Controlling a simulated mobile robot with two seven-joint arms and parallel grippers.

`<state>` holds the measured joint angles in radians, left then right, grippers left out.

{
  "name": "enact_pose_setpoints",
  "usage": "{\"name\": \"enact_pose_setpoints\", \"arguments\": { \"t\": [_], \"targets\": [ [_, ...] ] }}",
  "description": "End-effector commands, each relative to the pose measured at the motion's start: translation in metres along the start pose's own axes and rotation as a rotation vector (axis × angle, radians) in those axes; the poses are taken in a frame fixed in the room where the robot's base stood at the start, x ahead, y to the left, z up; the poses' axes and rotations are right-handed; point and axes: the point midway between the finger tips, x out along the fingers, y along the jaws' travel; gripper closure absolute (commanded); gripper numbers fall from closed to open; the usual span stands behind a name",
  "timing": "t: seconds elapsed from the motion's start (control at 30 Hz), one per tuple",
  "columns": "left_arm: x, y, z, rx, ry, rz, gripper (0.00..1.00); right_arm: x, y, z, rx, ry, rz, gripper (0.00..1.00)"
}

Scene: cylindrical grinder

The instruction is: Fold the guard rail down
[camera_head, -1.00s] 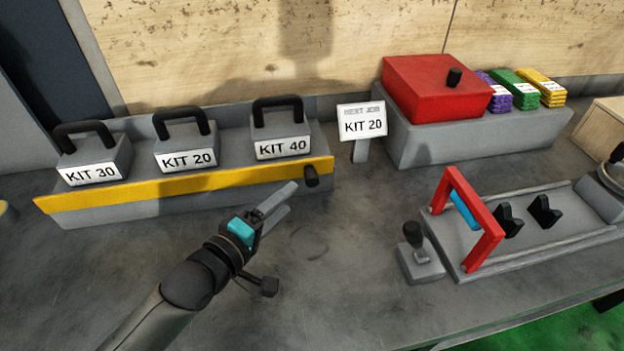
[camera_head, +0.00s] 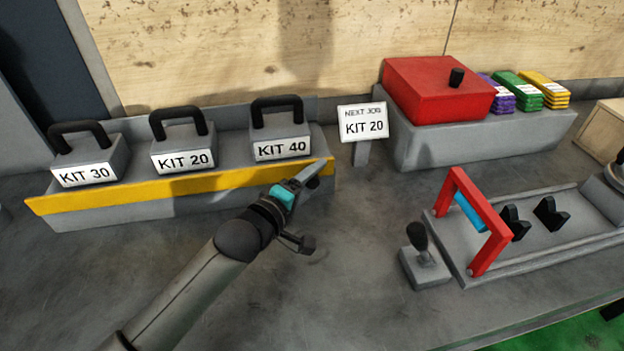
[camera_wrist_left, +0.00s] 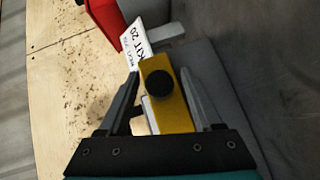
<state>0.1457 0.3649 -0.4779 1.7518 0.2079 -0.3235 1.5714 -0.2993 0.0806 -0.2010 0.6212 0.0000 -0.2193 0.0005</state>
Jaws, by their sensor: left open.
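The guard rail (camera_head: 150,193) is a yellow bar raised along the front of a grey rack holding the labelled kits. A black knob (camera_wrist_left: 162,84) stands on the rail's end, which also shows in the left wrist view (camera_wrist_left: 175,118). My left gripper (camera_head: 317,170) is open at the right end of the rail, where it hides the knob in the head view. In the left wrist view the knob and the rail's end lie between the two spread fingers. I cannot tell whether the fingers touch the knob. My right gripper is not in view.
Kits 30 (camera_head: 86,174), 20 (camera_head: 184,158) and 40 (camera_head: 281,147) stand behind the rail. A "NEXT JOB KIT 20" sign (camera_head: 362,122) stands to the right. A fixture with a red frame (camera_head: 452,190) and a joystick (camera_head: 420,245) sit front right. The table (camera_head: 340,280) before the rack is clear.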

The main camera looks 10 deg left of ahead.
Motion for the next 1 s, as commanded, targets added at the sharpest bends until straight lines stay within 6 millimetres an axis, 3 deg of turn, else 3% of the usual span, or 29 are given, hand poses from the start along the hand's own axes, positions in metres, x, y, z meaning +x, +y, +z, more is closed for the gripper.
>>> {"name": "enact_pose_setpoints", "arguments": {
  "t": [0.13,0.7,1.0],
  "targets": [
    [-0.0001,0.0001,0.0,0.0,0.0,0.0,0.34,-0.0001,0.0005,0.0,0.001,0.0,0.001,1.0],
    [-0.0004,-0.0001,-0.0002,0.001,0.0,0.0,0.98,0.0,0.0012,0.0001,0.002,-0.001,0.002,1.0],
    [-0.0003,-0.0011,0.0002,0.006,0.002,0.005,1.0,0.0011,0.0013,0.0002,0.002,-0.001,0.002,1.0]
  ]
}}
